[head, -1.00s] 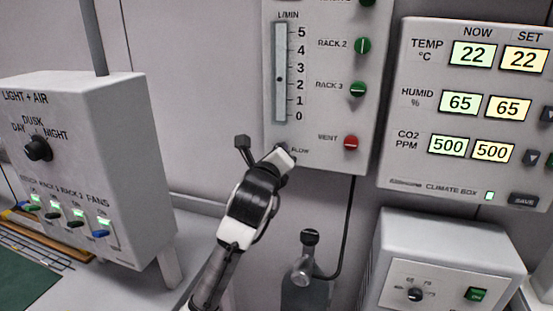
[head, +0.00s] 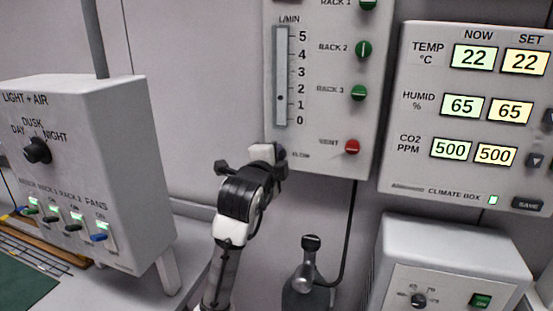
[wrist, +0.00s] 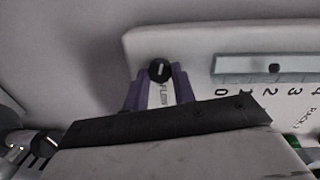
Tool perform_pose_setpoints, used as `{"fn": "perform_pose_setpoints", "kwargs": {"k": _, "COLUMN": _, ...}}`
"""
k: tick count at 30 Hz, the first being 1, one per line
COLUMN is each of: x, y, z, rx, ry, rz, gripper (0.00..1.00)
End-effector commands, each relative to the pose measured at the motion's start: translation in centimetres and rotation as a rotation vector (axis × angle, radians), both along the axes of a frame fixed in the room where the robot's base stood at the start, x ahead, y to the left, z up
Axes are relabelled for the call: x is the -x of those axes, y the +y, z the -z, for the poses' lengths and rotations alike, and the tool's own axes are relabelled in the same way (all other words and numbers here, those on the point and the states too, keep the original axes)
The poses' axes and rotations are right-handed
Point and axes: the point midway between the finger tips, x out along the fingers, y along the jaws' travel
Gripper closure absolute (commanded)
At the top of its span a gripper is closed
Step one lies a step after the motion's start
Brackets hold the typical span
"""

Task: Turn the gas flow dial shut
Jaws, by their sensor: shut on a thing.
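The gas flow dial (wrist: 160,70) is a small black knob with a pale pointer line, beside the FLOW label at the panel's lower corner. In the wrist view my gripper (wrist: 158,78) has its two purple fingers on either side of the dial, shut on it. In the head view my gripper (head: 280,153) reaches the panel's lower left corner and hides the dial. The L/MIN flow tube (head: 281,75) shows its dark float between 1 and 2. It also shows in the wrist view (wrist: 240,69).
Green rack valves (head: 364,50) and a red vent valve (head: 352,147) sit right of the tube. The climate box (head: 470,110) is at right, the light and air box (head: 90,170) at left. A grey bottle (head: 305,285) with a hose stands below.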

Motion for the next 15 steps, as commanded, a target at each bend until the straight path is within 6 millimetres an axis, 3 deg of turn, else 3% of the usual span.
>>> {"fn": "perform_pose_setpoints", "kwargs": {"k": 15, "x": -0.07, "y": 0.06, "z": 0.06, "rx": 0.469, "ry": 0.155, "rz": 0.002, "gripper": 0.97}}
